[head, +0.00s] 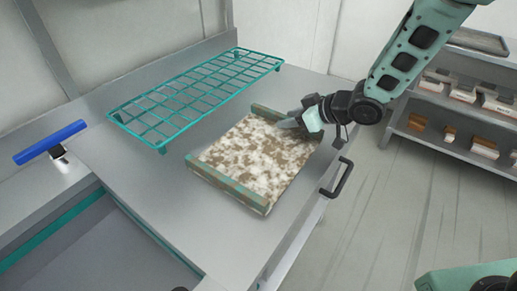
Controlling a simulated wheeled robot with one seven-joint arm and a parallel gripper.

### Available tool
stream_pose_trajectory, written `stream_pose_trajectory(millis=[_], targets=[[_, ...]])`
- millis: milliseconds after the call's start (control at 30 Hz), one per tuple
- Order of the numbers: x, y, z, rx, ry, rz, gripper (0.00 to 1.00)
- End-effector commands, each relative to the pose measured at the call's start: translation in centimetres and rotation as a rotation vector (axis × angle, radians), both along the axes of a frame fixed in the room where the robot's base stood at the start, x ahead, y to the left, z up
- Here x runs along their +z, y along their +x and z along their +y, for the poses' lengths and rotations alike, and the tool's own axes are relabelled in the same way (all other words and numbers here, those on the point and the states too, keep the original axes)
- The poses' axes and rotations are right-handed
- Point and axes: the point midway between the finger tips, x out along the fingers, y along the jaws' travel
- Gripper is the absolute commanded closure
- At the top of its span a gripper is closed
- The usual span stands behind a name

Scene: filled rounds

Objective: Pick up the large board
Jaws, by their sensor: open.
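The large board (255,160) is a mottled brown and white slab with raised green and brown edges at its far and near ends. It lies flat on the grey counter near the right edge. My gripper (290,124) is open above the board's far right part, coming in from the right. Its fingers point left over the board. I cannot tell whether they touch it, and the fingertips are small and partly hidden.
A teal wire rack (200,88) stands behind the board. A blue bar on a stand (50,142) is at the left, beside a recessed basin (105,250). A handle (342,178) juts from the counter's right edge. Shelves with boxes (460,95) stand at the right; the floor between is clear.

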Motion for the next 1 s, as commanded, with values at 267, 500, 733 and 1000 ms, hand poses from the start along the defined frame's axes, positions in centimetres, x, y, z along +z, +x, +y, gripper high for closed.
stream_pose_trajectory(millis=[267,500,733,1000], targets=[[-0.3,0.3,0.3,-0.001,0.0,0.0,0.58],[-0.3,0.3,0.3,-0.001,0.0,0.0,1.0],[-0.2,0.3,0.3,-0.001,0.001,-0.002,1.0],[3.3,0.4,0.3,-0.001,0.003,-0.008,1.0]])
